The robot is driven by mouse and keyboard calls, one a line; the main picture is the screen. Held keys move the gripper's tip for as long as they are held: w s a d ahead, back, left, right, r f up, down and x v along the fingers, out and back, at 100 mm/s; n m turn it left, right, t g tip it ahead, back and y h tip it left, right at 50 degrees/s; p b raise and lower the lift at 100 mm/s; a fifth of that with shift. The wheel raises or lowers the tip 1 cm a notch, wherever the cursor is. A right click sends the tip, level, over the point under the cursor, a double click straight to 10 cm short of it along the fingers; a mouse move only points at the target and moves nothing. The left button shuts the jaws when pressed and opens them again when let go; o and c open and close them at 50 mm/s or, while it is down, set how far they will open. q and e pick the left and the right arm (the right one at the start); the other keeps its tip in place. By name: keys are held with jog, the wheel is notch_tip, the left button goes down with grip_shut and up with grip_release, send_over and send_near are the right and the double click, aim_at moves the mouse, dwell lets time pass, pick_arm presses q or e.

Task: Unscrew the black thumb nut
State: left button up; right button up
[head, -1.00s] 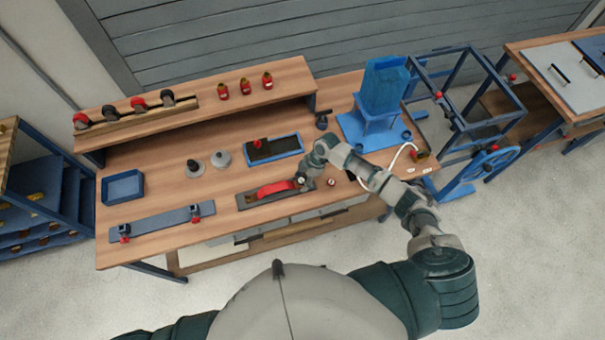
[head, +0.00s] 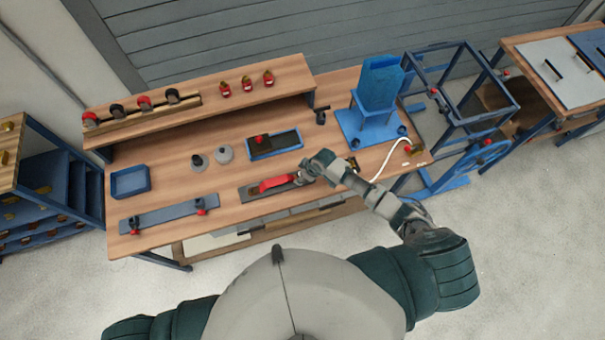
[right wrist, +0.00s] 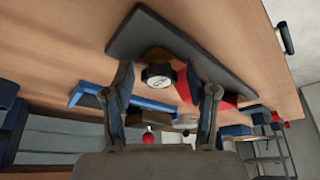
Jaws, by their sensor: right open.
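In the right wrist view a black round thumb nut (right wrist: 159,76) with a pale marked face stands on a brass-coloured base (right wrist: 157,55) on a dark plate (right wrist: 190,57). My right gripper (right wrist: 168,88) is open, with one finger on each side of the nut and visible gaps between. In the head view my right gripper (head: 302,179) is over the right end of the dark plate (head: 250,192), beside a red handle (head: 276,184). The nut is hidden there by the gripper. My left gripper is out of view.
A blue tray (head: 299,134) with a red knob lies behind the plate. Two grey knobbed discs (head: 224,152) stand left of it. A blue stand (head: 377,87) and white hose (head: 390,158) are on the right. The bench front between the plates is clear.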

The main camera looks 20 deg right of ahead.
jog(key=shift+w+r, duration=0.1)
jog(key=c, duration=1)
jog(key=shift+w+n+b, duration=0.1)
jog(key=shift+n+b, duration=0.3)
jog(key=shift+n, duration=0.1)
jog(key=n+g+b, duration=0.1)
jog(key=n+b, duration=0.2)
jog(key=n, duration=0.1)
jog(key=n+g+y+b, duration=0.1)
jog(key=n+g+b, duration=0.1)
jog(key=n+b, duration=0.1)
jog(key=shift+w+f+n, duration=0.2)
jog(key=shift+n, duration=0.3)
jog(key=n+g+b, duration=0.1)
jog(key=n+b, duration=0.2)
jog(key=n, duration=0.1)
jog(key=n+g+b, duration=0.2)
jog(key=n+b, duration=0.2)
jog(key=shift+w+a+h, duration=0.1)
jog(key=shift+w+h, duration=0.05)
jog(key=shift+h, duration=0.25)
jog(key=shift+r+n+g+b, duration=0.1)
jog(key=shift+n+g+b, duration=0.3)
jog(key=shift+n+b, duration=0.45)
jog(key=shift+r+n+h, duration=0.15)
jog(key=shift+n+h, duration=0.15)
jog(key=shift+n, duration=0.15)
jog(key=o, duration=1)
